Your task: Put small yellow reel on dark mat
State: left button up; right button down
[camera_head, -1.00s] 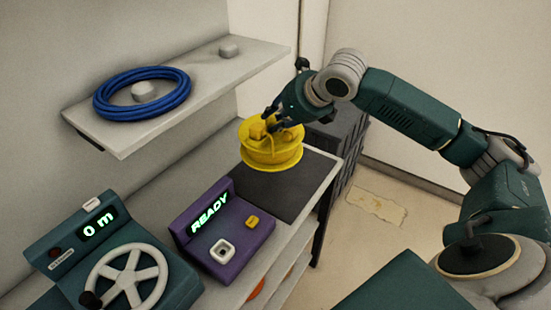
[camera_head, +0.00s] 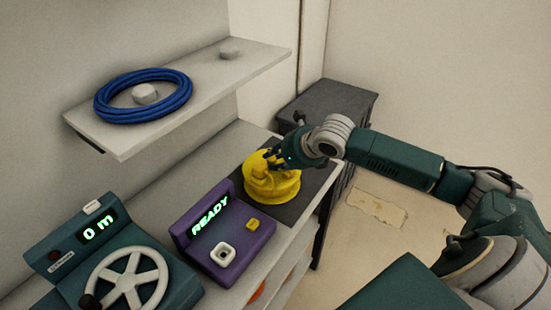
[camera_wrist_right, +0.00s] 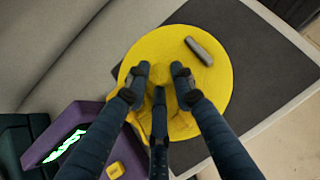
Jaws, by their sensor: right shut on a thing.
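The yellow reel (camera_head: 272,188) is upright over the dark mat (camera_head: 318,180), at the back end of the bench in the head view. Its underside looks at or very near the mat; I cannot tell whether it touches. My right gripper (camera_head: 275,158) is above the reel, shut on its top part. In the right wrist view the fingers (camera_wrist_right: 159,82) lie over the round yellow reel (camera_wrist_right: 216,92), and the dark mat (camera_wrist_right: 265,60) shows beside it. A small grey piece lies across the reel's face there. My left gripper is not in view.
A purple box (camera_head: 240,235) reading READY stands just in front of the mat. A teal machine (camera_head: 60,265) with a white handwheel reads 0 m. A blue cable coil (camera_head: 112,111) lies on the shelf (camera_head: 205,82) above. A dark cabinet (camera_head: 340,100) stands behind the bench.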

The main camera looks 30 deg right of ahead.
jog(key=shift+w+r, duration=0.1)
jog(key=shift+r, duration=0.05)
jog(key=c, duration=1.5)
grip_release()
jog(key=shift+o, duration=0.2)
jog(key=b+v, duration=0.1)
jog(key=v, duration=1.1)
